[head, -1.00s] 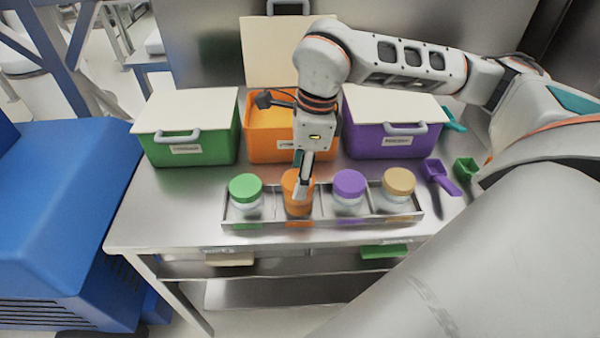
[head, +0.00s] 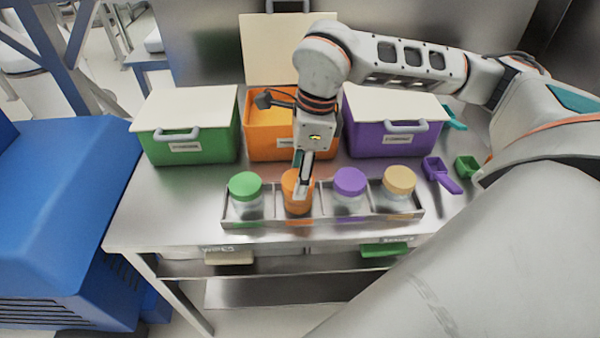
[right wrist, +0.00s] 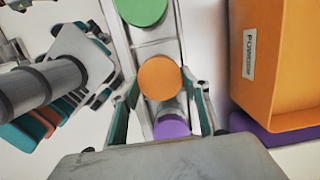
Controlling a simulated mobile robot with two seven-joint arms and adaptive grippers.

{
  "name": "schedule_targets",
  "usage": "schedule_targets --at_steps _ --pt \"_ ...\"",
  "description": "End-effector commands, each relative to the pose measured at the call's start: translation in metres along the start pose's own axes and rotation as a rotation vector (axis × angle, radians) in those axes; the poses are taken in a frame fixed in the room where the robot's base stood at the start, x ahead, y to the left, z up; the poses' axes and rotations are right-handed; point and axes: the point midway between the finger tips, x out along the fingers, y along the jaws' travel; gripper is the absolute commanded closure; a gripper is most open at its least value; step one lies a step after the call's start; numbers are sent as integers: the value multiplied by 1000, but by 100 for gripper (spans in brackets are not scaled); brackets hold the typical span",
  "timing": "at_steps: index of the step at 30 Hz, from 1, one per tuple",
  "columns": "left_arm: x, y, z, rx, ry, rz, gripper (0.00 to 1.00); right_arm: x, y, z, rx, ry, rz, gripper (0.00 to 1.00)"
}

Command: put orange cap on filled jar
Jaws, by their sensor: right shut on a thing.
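The orange cap (head: 290,182) sits on the orange-filled jar (head: 298,207) in the second compartment from the left of the metal tray (head: 325,222). My right gripper (head: 302,188) points down over it and is shut on the cap, partly hiding cap and jar. In the right wrist view, the orange cap (right wrist: 160,78) lies between the fingertips of my right gripper (right wrist: 160,92). The cap looks level. Whether it is fully seated on the jar cannot be told.
A green-capped jar (head: 245,190) stands left of it, purple-capped (head: 349,185) and tan-capped (head: 398,182) jars right. Behind are a green bin (head: 190,140), an open orange bin (head: 262,148) and a purple bin (head: 400,140). Purple (head: 440,175) and green (head: 466,167) scoops lie right.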

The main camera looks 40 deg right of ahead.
Motion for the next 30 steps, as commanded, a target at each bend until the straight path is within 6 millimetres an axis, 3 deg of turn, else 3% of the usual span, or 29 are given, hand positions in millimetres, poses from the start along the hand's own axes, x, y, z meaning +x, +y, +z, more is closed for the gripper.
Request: schedule_targets --at_steps 9,10,12,20,21,23,30 --pt "0 0 -1 0 2 0 34 1 0 0 0 0 0 66" --pt "0 0 -1 0 2 0 34 1 0 0 0 0 0 52" --pt "0 0 -1 0 2 0 34 1 0 0 0 0 0 35" --pt "0 0 -2 0 3 0 34 1 0 0 0 0 0 35" --pt "0 0 -2 0 3 0 34 1 0 0 0 0 0 24" --pt "0 0 -2 0 3 0 34 1 0 0 0 0 0 15" --pt "0 0 -1 0 3 0 34 1 0 0 0 0 0 15"
